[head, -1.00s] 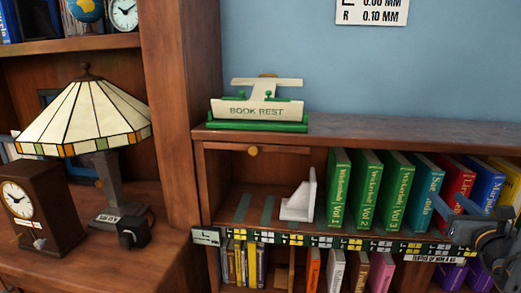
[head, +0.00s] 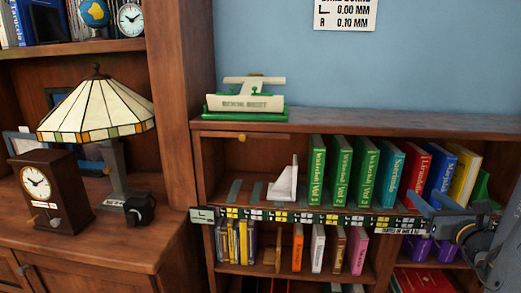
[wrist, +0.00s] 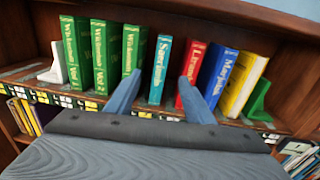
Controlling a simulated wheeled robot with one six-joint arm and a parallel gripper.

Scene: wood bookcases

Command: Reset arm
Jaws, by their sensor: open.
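My gripper (head: 432,204) is at the right of the head view, open and empty, in front of the bookcase shelf. In the wrist view its two blue-grey fingers (wrist: 158,92) are spread apart, pointing at the row of books. Nothing shows between them except the teal book (wrist: 159,68) and part of the red book (wrist: 190,72) behind. I cannot tell the exact gap between the fingertips and the books.
Green books (head: 341,172), a blue book (head: 438,170) and a yellow book (head: 464,178) stand upright between a white bookend (head: 285,182) and a green bookend (wrist: 258,98). A lamp (head: 97,108) and clock (head: 37,190) stand left.

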